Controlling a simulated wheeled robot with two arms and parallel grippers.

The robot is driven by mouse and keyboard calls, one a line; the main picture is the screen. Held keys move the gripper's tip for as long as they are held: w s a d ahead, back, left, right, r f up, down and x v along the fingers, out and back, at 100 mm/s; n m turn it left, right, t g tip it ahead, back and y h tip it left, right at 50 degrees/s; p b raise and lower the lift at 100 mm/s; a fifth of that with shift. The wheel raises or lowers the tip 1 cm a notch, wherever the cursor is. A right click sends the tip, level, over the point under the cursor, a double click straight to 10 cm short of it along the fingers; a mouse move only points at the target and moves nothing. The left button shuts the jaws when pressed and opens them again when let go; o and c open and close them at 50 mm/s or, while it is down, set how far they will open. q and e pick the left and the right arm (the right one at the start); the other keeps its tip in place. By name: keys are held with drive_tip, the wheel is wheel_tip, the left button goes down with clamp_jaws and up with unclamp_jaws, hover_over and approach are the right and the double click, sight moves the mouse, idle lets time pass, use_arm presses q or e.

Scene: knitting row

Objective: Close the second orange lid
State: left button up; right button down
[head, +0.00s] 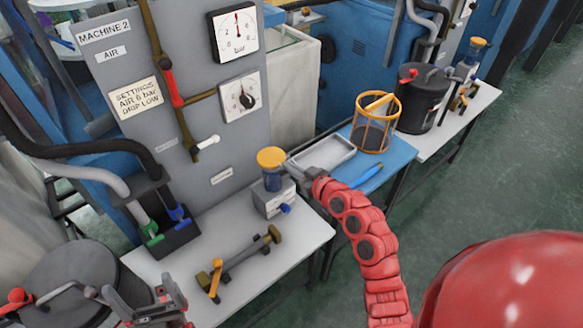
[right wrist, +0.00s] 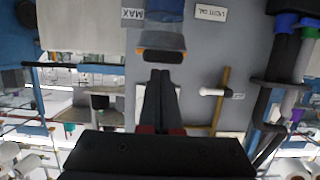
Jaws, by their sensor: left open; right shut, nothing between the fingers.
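An oil cup (head: 271,180) with a blue body stands on a grey block on the white table in front of the machine 2 panel. Its round orange lid (head: 270,157) is on top; I cannot tell whether it is fully seated. In the right wrist view the picture is upside down, and the orange lid (right wrist: 142,52) is just ahead of the fingertips. My right gripper (head: 289,169) is shut and empty, close beside the lid; contact is unclear. It also shows in the right wrist view (right wrist: 160,73). My left gripper (head: 142,296) is open at the bottom left, away from the cup.
Another orange-topped cup (head: 478,43) stands farther right. A wire basket with an orange rim (head: 397,106) and a grey tray (head: 292,163) are on the blue table. A brass-ended tool (head: 240,262) lies on the white table (head: 290,258). Black hoses hang at left.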

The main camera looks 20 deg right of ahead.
wheel_tip(320, 180, down, 2)
drive_tip(key=b, duration=0.4)
drive_tip(key=shift+s+b, duration=0.15)
drive_tip(key=shift+b, duration=0.25)
drive_tip(key=shift+f, duration=0.1)
